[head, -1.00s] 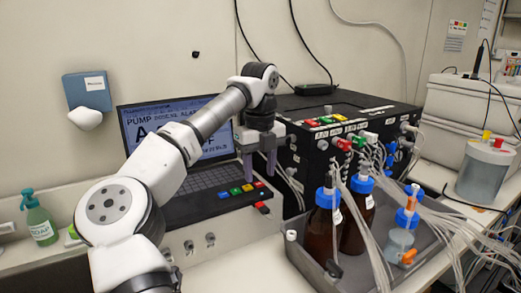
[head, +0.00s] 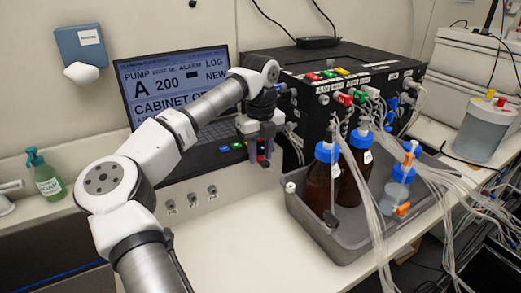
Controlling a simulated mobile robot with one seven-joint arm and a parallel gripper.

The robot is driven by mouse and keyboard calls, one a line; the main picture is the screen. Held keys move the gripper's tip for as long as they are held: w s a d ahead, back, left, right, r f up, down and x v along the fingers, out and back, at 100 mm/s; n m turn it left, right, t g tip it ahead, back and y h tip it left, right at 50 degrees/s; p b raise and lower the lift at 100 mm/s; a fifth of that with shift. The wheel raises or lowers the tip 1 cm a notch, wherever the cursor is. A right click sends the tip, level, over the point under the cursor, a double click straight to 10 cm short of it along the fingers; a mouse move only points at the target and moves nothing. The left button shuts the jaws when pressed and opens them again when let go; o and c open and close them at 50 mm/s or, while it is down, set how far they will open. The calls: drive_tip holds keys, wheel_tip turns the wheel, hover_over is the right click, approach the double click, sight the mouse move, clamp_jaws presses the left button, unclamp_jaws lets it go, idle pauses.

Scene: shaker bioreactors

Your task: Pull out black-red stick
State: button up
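The black-red stick (head: 263,161) shows as a small red piece at the front edge of the black keyboard console, below the row of coloured buttons. Its black part is hard to make out. My gripper (head: 262,152) reaches down over this edge from above, with its two purple-grey fingers on either side of the red piece. The fingers partly cover it. The view is too small to tell whether they touch or clamp it.
Behind is a lit screen (head: 172,85) reading "CABINET". Right of my gripper, a grey tray (head: 340,247) holds brown bottles with blue caps and many clear tubes. A black box (head: 310,95) stands behind. A green soap bottle (head: 46,181) is far left. The bench front is clear.

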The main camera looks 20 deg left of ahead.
clamp_jaws()
drive_tip(key=shift+s+d, duration=0.15)
drive_tip(key=shift+s+d+b, duration=0.25)
drive_tip(key=shift+b, duration=0.1)
drive_tip(key=shift+s+d, duration=0.15)
drive_tip(key=shift+s+d+b, duration=0.25)
drive_tip(key=shift+b, duration=0.05)
drive_tip(key=shift+s+d, duration=0.1)
idle(0.4)
drive_tip(key=shift+s+d+b, duration=0.7)
drive_tip(key=shift+s+d, duration=0.3)
